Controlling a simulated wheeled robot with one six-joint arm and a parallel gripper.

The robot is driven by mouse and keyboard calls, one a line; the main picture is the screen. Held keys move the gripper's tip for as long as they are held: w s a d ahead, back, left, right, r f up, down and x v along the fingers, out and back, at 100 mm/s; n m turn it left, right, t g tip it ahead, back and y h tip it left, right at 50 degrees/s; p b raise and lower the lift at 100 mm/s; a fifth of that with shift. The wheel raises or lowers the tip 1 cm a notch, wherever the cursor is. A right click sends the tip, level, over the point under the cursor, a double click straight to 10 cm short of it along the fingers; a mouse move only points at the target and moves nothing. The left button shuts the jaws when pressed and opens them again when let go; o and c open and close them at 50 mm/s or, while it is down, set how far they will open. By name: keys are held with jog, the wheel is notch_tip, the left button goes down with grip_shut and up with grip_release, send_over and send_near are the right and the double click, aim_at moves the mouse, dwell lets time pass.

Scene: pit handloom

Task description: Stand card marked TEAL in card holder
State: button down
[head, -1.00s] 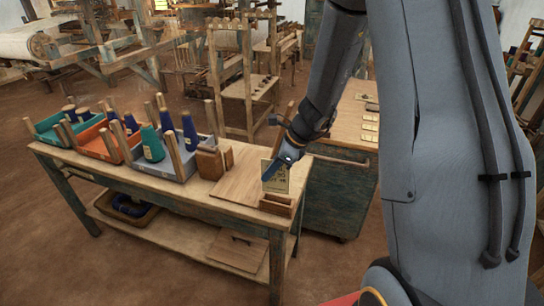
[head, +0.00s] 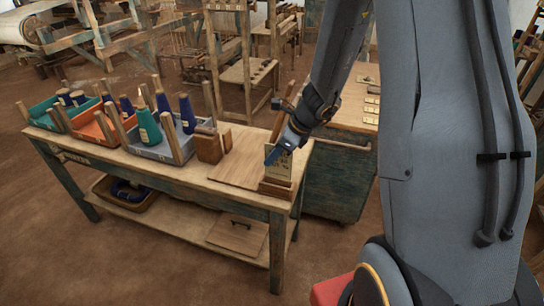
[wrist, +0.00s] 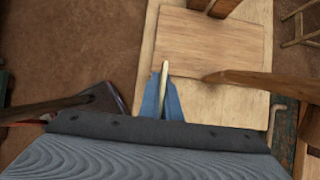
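The cream card (head: 281,166) with dark marks is upright at the near right end of the wooden bench; its lettering is too small to read. My gripper (head: 275,154) is shut on its upper part, with blue fingers either side. The wooden card holder (head: 276,189) is directly below the card. The card's lower edge meets or overlaps the holder in the head view; I cannot tell whether it is seated in the slot. In the wrist view, my gripper (wrist: 164,98) pinches the card (wrist: 164,69), seen edge-on. The holder is hidden there.
A flat wooden board (head: 237,165) lies beside the holder on the bench (head: 190,183). A wooden block (head: 210,147) and trays of cones stand further left. A cabinet (head: 335,178) with small pale cards on top stands behind the right end.

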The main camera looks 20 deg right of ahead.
aim_at(267, 176)
jog(key=shift+f+b, duration=2.7)
jog(key=shift+f, duration=0.2)
jog(key=c, duration=1.9)
grip_release()
